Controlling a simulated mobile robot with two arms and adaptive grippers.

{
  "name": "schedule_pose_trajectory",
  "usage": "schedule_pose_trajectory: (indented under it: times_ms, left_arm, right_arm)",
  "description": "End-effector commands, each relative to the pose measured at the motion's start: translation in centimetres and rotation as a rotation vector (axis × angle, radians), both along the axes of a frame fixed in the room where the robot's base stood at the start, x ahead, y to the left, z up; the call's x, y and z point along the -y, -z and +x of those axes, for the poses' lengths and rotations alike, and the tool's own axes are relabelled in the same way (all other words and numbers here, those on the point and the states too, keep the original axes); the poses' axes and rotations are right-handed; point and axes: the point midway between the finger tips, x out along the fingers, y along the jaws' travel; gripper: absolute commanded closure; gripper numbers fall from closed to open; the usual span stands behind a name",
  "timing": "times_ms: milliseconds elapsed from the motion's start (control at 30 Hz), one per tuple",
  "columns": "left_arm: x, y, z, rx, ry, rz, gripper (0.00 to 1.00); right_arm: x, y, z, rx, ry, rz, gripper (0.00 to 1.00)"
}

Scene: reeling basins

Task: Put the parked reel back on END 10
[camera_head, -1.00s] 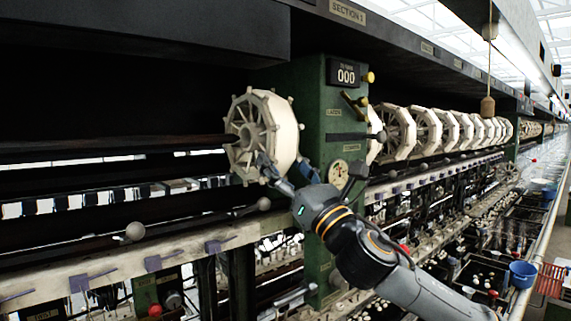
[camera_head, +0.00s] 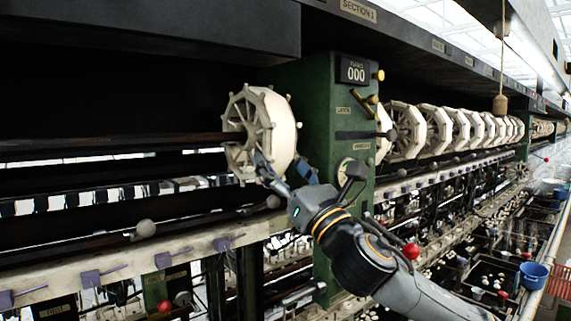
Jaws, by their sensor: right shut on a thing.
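The white spoked reel (camera_head: 281,132) hangs upright left of the green post, its spoked face turned left. My right gripper (camera_head: 281,172) is at the reel's lower rim, shut on it, with one finger against the spoked side and the other at the right edge. A dark horizontal shaft (camera_head: 110,142) runs in from the left and meets the reel's hub in the picture; I cannot tell whether the reel is around it or in front of it. No END 10 label is readable. My left gripper is not in view.
The green post (camera_head: 322,100) with a counter (camera_head: 355,70) stands right of the reel. A row of white reels (camera_head: 437,130) runs beyond it. A pale rail (camera_head: 130,262) with round knobs passes below. A blue bucket (camera_head: 533,274) stands at the lower right.

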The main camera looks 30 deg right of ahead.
Motion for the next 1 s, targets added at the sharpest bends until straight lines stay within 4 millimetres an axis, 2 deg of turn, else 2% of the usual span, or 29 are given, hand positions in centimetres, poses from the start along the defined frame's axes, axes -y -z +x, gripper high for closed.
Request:
schedule_pose_trajectory:
  times_ms: [600, 1000]
  left_arm:
    - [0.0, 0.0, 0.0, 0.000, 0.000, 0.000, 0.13]
    - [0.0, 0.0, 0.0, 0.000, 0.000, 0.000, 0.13]
  right_arm:
    - [-2.4, -0.2, -0.4, 0.004, 0.000, 0.000, 0.82]
    - [-2.8, -0.1, -0.4, 0.003, 0.001, 0.000, 0.82]
